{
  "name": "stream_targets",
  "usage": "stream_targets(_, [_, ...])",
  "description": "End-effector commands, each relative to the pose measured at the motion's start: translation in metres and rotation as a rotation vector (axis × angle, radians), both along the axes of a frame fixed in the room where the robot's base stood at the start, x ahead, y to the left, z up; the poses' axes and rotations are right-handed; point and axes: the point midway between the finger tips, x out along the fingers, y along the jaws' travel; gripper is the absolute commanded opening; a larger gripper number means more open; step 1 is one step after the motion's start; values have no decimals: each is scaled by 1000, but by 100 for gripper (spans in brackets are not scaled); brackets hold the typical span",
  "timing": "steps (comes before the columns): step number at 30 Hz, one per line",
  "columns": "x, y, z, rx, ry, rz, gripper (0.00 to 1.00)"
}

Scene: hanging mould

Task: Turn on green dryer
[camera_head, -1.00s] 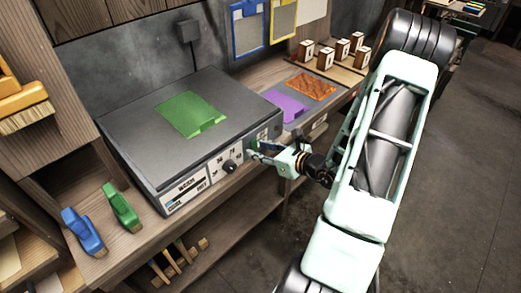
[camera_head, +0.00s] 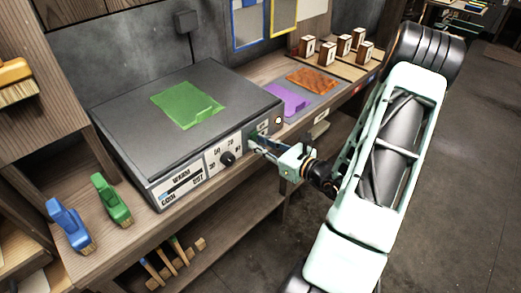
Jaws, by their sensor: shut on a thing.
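The dryer (camera_head: 160,105) is a wide grey box on the bench in the head view. A green sheet-like patch (camera_head: 187,104) lies on its top. Its pale front panel has a temperature scale (camera_head: 182,185) marked warm, cool and hot, and a dark round dial (camera_head: 227,158) with numbers around it. A small round light spot (camera_head: 278,120) shows at the panel's right end. My gripper (camera_head: 256,141) is at the right part of the panel, beside a green area, its fingers shut on a small control there. The fingers hide most of that control.
A purple sheet (camera_head: 287,99) and an orange patterned sheet (camera_head: 312,81) lie right of the dryer. Several small blocks (camera_head: 345,42) stand behind them. A blue brush (camera_head: 69,223) and a green brush (camera_head: 111,199) stand at the bench's left end. The floor at right is open.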

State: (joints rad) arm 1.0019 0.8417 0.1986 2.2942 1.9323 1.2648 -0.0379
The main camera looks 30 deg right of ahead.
Motion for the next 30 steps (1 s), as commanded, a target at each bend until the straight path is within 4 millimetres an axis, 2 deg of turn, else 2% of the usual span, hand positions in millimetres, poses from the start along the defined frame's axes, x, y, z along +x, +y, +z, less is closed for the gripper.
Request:
stream_targets(14, [0,0,0,10,-28,0,0])
stream_targets(15, [0,0,0,10,-28,0,24])
stream_targets(18, [0,0,0,10,-28,0,35])
stream_targets(26, [0,0,0,10,-27,0,38])
stream_targets(30, [-7,-3,0,9,-28,-1,38])
